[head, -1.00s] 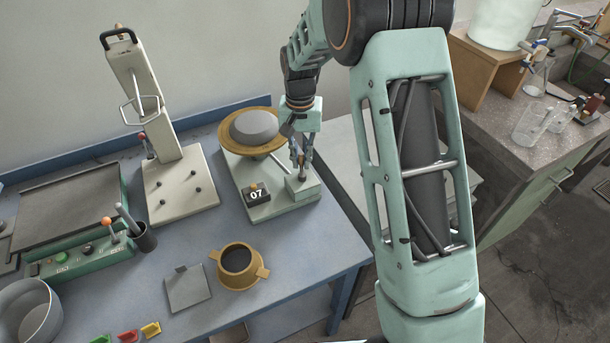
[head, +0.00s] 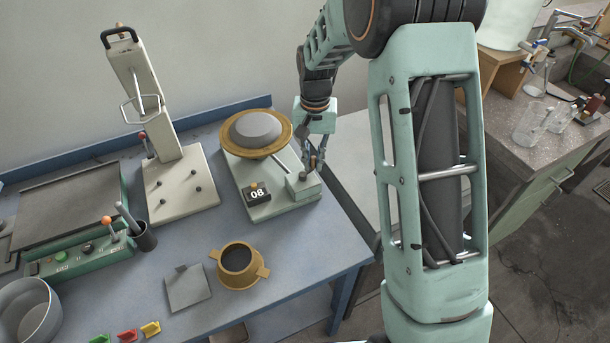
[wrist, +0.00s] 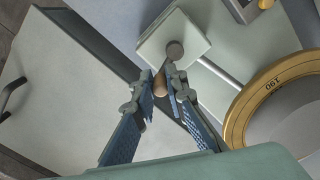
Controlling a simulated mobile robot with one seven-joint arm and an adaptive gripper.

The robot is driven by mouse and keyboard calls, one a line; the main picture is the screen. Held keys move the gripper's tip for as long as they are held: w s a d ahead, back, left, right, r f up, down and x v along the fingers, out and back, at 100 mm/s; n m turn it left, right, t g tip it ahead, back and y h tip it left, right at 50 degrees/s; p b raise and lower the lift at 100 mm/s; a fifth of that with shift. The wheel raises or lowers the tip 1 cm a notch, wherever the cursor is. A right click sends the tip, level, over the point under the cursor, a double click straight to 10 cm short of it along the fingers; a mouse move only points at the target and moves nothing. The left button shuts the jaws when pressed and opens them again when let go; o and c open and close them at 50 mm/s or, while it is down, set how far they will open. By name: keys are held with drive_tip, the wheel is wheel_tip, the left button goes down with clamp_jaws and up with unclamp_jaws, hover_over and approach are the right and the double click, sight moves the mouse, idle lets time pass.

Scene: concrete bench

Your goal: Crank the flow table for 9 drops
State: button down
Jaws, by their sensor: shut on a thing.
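The flow table (head: 284,205) stands on the bench, with a round brass disc (head: 281,149) carrying a low grey mound (head: 258,128). Its counter (head: 257,193) reads 08. The crank's shaft runs from under the disc through a small block (head: 302,187) at the table's right. My gripper (head: 316,166) is at the crank beside this block. In the wrist view, my gripper (wrist: 162,86) is shut on the brown crank handle (wrist: 160,88), whose lower part is between the fingers. The disc (wrist: 236,118) shows at right there.
A brass mould (head: 238,267) and a grey plate (head: 188,289) lie in front of the flow table. A press-like stand (head: 182,190) and a cup with a tool (head: 145,238) are to the left. Glassware (head: 529,123) stands on the separate right bench.

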sight(318, 183)
drive_tip(key=shift+s+d+f, duration=0.2)
drive_tip(key=shift+s+d, duration=0.1)
drive_tip(key=shift+s, duration=0.2)
drive_tip(key=shift+s+d+f, duration=0.2)
drive_tip(key=shift+s+d, duration=0.05)
drive_tip(key=shift+s, duration=0.2)
drive_tip(key=shift+s+b, duration=0.3)
drive_tip(key=shift+s, duration=0.45)
drive_tip(key=shift+s+a, duration=1.4)
drive_tip(key=c, duration=1.9)
unclamp_jaws()
drive_tip(key=shift+w, duration=0.35)
drive_tip(key=shift+d+r, duration=0.1)
drive_tip(key=shift+r, duration=0.05)
